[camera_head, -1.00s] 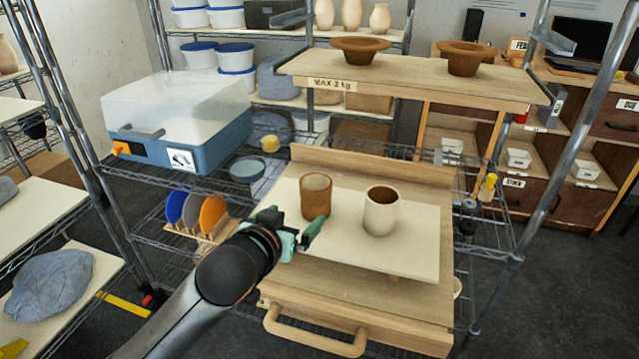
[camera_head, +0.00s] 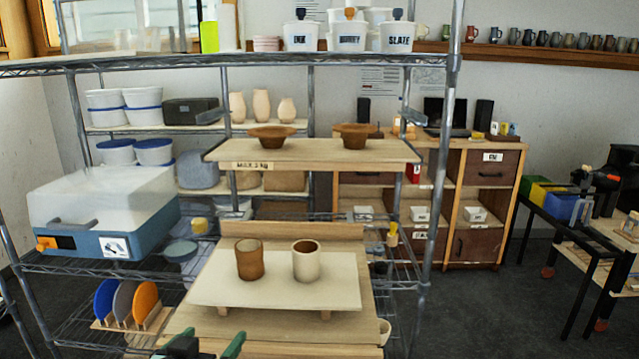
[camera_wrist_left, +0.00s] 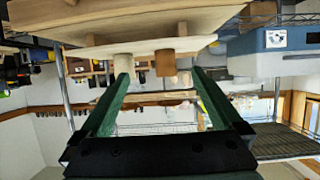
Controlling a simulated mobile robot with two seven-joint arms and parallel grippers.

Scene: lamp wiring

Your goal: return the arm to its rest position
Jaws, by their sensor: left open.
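My left gripper (camera_head: 207,346) shows only by its fingertips at the bottom edge of the head view. In the left wrist view its two green fingers (camera_wrist_left: 163,82) are spread apart with nothing held between them. It is in front of the wooden stand, nearer to me than the pale board (camera_head: 275,293). A brown cup (camera_head: 250,261) and a cream cup (camera_head: 306,263) stand upright on that board, apart from the gripper. The wrist view is upside down, with the brown cup (camera_wrist_left: 165,64) beyond the fingers. My right gripper is in neither view.
A raised wooden shelf (camera_head: 310,152) with two brown bowls is above the cups. A blue box with a clear lid (camera_head: 105,212) and a rack of coloured discs (camera_head: 128,303) are on the left. Metal rack posts (camera_head: 437,190) stand at the sides.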

